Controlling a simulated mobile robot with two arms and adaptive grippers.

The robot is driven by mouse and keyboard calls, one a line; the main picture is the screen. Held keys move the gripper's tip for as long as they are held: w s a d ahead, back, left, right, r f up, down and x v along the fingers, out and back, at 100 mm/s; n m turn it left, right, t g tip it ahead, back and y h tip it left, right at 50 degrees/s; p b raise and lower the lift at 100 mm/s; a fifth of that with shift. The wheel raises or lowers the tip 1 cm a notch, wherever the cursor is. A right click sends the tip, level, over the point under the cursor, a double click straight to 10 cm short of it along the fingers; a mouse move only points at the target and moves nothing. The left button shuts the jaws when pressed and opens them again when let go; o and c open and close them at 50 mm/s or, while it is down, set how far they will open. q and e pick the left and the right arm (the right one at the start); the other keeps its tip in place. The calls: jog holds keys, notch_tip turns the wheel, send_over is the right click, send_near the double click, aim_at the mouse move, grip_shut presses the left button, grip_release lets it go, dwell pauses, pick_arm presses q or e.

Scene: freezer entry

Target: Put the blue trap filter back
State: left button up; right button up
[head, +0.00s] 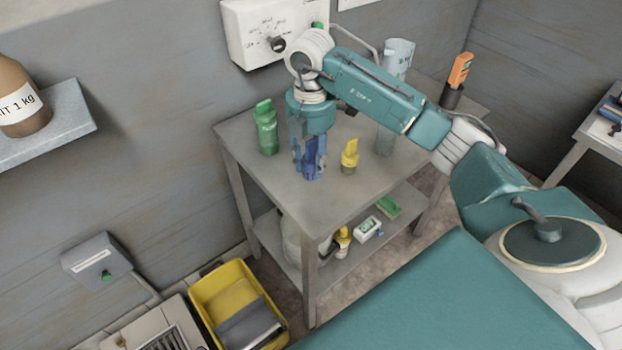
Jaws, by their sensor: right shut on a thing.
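The blue trap filter (314,171) is upright at the grey metal table, between a green container and a small yellow item. My right gripper (309,158) points down over it and is shut on it, with the fingers hiding part of its sides and top. Its lower end is at or just above the table top; I cannot tell whether it touches. A floor drain with a grate (166,341) shows at the lower left, partly cut off by the frame edge. My left gripper is not in view.
The table (345,192) also carries the green container (266,130), the yellow item (349,157) and an orange device (460,70) in a dark holder. A yellow bin (206,296) stands on the floor. A wall box (95,258) and shelf (70,120) are at left.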

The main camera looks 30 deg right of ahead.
notch_tip(320, 180, down, 6)
jog(key=shift+f+p, duration=0.25)
jog(key=shift+p, duration=0.5)
jog(key=shift+f, duration=0.4)
jog(key=shift+f, duration=0.1)
jog(key=o, duration=1.1)
jog(key=shift+o, duration=0.2)
